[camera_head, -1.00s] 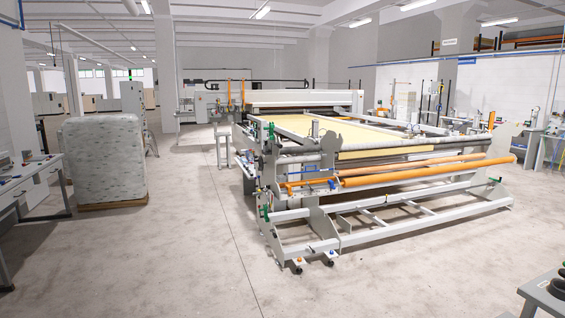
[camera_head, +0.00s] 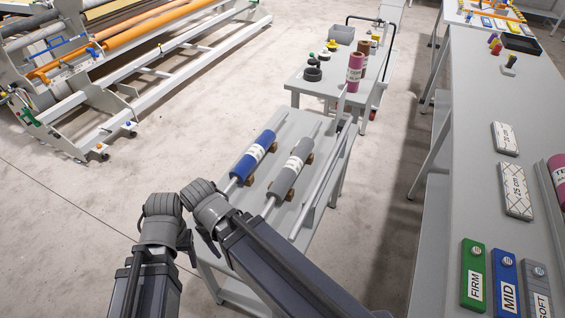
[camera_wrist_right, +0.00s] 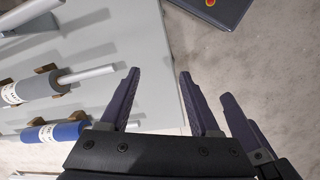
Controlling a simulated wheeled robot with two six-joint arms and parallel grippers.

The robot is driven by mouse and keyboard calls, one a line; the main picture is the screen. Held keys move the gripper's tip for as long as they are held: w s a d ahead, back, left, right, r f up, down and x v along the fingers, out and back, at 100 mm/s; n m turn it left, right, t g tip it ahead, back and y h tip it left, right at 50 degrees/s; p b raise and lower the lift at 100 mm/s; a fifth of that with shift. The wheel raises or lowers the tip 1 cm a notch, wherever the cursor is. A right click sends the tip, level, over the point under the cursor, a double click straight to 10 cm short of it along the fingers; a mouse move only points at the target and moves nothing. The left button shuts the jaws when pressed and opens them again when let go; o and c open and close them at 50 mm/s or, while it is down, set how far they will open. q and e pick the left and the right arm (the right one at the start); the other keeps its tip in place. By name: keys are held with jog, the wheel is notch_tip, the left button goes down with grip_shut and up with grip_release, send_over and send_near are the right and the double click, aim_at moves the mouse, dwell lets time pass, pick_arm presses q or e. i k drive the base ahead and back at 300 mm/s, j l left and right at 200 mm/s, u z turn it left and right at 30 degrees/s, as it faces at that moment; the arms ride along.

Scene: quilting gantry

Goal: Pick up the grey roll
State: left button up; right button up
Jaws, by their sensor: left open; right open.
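The grey roll (camera_head: 303,149) lies on a light grey bench, resting on brown cradles, with a white label and a pale rod out of its ends. It also shows at the left of the right wrist view (camera_wrist_right: 50,81). My left gripper (camera_head: 188,246) hangs at the bench's near left end, its fingers only partly visible. My right gripper (camera_wrist_right: 159,74) is open and empty over the bench edge, apart from the roll. In the head view its fingers are largely hidden by my right arm.
A blue roll (camera_head: 263,141) lies on cradles left of the grey one. A grey rail (camera_head: 318,186) runs along the bench's right side. Another table (camera_head: 309,83) with pink and brown rolls stands behind. A long worktable (camera_head: 454,150) is at right.

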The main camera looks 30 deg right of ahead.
aim_at(278, 192)
jog(key=i+j+z, duration=0.1)
jog(key=z, duration=0.4)
jog(key=j+z, duration=0.2)
jog(key=z, duration=0.25)
jog(key=i+j+z, duration=0.2)
jog(key=j, duration=0.35)
jog(key=j+z, duration=0.25)
jog(key=j, duration=0.35)
jog(key=i+j+z, duration=0.2)
jog(key=j, duration=1.35)
